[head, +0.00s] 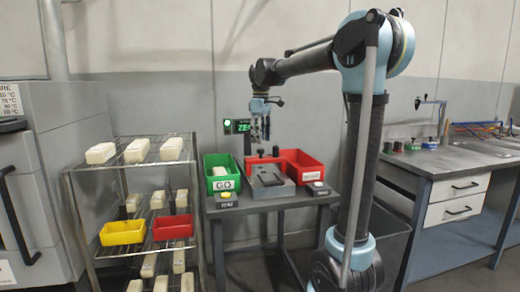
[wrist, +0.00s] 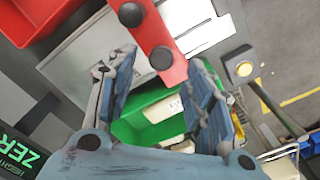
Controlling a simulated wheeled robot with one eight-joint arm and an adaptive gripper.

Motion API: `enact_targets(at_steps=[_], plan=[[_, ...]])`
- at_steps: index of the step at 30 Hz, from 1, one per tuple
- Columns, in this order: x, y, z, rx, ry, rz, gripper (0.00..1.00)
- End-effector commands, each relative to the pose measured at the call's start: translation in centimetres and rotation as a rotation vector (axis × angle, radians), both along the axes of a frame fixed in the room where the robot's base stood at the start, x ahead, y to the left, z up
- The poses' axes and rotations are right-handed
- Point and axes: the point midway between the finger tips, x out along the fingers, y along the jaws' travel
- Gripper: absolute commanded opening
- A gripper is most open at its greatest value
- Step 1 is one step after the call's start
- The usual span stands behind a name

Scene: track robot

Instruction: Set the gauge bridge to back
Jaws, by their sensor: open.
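The gauge bridge (head: 264,159) is a red bar with black knobs. It stands across the grey gauge block (head: 271,187) on the small table, toward the rear of the block. In the wrist view the red bridge (wrist: 158,42) crosses the top with two black knobs facing me. My gripper (head: 262,132) hangs just above the bridge, pointing down.
A green bin (head: 222,183) holding a pale block stands left of the gauge, and a red bin (head: 304,168) right. A green-lit display (head: 241,127) is behind. A yellow button box (head: 227,198) sits at the front left. A wire rack (head: 136,165) with pale blocks stands left.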

Motion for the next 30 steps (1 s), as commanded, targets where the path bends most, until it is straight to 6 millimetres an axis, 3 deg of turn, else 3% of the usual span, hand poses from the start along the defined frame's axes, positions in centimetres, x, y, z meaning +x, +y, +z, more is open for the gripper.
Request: enact_targets(at_steps=[9, 21, 27, 30], plan=[[0.0, 0.0, -4.0, 0.000, 0.000, 0.000, 0.47], [0.0, 0.0, -4.6, 0.000, 0.000, 0.000, 0.47], [0.0, 0.1, -4.6, 0.000, 0.000, 0.001, 0.04], [0.0, 0.1, -4.6, 0.000, 0.000, 0.001, 0.00]])
